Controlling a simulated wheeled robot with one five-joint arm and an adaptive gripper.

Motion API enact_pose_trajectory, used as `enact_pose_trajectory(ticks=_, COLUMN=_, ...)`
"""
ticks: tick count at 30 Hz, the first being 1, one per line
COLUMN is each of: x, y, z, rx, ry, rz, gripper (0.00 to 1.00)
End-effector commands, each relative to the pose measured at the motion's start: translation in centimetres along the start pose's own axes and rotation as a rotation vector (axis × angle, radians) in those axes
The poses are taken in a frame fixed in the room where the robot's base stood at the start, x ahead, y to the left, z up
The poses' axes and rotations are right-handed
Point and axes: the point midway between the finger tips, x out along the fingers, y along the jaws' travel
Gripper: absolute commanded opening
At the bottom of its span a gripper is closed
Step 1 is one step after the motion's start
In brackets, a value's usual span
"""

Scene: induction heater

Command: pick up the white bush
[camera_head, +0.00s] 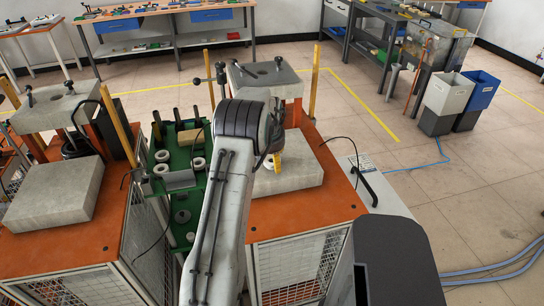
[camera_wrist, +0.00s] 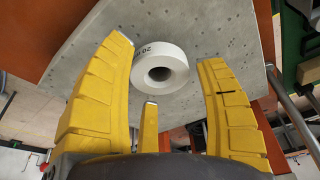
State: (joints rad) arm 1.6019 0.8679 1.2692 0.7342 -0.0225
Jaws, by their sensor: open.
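A white bush (camera_wrist: 160,68), a thick ring with a dark hole and a printed "20", rests on a grey stone-like slab (camera_wrist: 215,35) in the wrist view. My gripper (camera_wrist: 166,58) is open, its yellow fingers spread on either side of the bush with a third finger below it. No finger clearly touches the bush; the remaining gap is hard to judge. In the head view my gripper (camera_head: 277,162) points down over the slab (camera_head: 300,178) on the right orange bench. The bush there is largely hidden behind my wrist and fingers.
A green tray (camera_head: 184,217) left of my arm holds several other white rings (camera_head: 198,163) and a tan block (camera_head: 190,137). A raised upper block (camera_head: 262,78) on posts stands behind the slab. A black handle (camera_head: 362,178) lies to the right. Open floor is at right.

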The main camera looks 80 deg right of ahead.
Motion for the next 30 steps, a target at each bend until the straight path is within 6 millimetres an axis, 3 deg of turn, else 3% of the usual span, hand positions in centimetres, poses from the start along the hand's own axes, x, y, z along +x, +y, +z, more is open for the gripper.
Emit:
enact_pose_trajectory(ticks=18, x=1.2, y=0.0, z=0.1, rx=0.000, ry=0.000, rz=0.000, gripper=0.65)
enact_pose_trajectory(ticks=30, x=1.2, y=0.0, z=0.0, rx=0.000, ry=0.001, rz=0.000, gripper=0.29)
